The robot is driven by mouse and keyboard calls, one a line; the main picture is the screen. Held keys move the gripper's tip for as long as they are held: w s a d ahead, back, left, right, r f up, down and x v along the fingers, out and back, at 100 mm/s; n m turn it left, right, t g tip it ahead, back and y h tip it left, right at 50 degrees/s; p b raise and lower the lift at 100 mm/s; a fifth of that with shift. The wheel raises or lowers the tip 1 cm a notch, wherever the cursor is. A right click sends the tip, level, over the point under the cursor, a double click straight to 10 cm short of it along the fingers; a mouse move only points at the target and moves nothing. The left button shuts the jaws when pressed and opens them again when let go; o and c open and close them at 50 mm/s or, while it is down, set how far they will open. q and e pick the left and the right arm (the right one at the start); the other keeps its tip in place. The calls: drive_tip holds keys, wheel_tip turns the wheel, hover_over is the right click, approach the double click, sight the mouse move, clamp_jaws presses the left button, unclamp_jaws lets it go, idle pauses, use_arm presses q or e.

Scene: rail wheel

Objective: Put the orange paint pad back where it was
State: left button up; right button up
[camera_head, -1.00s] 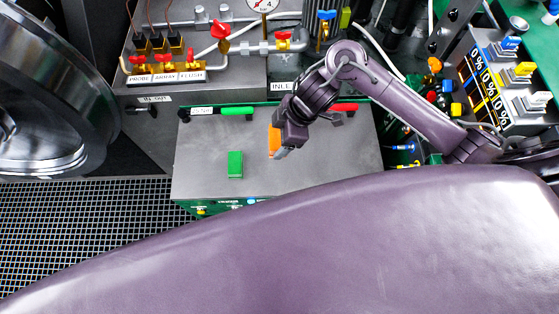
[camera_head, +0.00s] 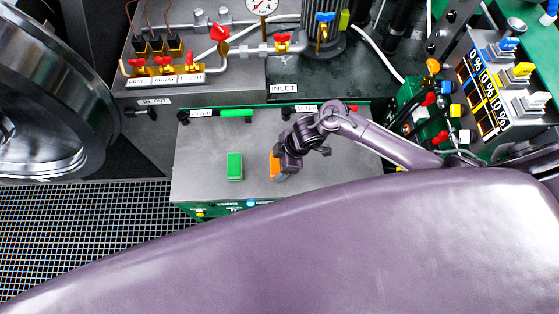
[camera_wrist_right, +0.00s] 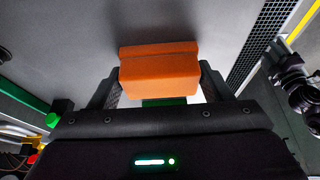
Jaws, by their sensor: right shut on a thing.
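The orange paint pad (camera_head: 274,164) is at the middle of the grey bench top (camera_head: 215,140), partly hidden by my right gripper (camera_head: 279,174). In the right wrist view the orange pad (camera_wrist_right: 160,72) sits between the two fingers of my right gripper (camera_wrist_right: 160,88), which are shut on it. The pad is close to the grey surface; I cannot tell whether it touches it. A green block (camera_head: 235,165) stands on the bench top to the left of the orange pad. My left gripper is not in view.
Green-handled (camera_head: 236,113) and red-handled tools lie along the bench's back edge. Behind are red-handled valves (camera_head: 190,68) and pipes. A large metal wheel (camera_head: 50,95) stands at left. A button panel (camera_head: 505,85) is at right. The bench's left front is clear.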

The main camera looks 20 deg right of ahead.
drive_tip(key=o, duration=0.9)
drive_tip(key=shift+f, duration=0.15)
drive_tip(key=v, duration=1.2)
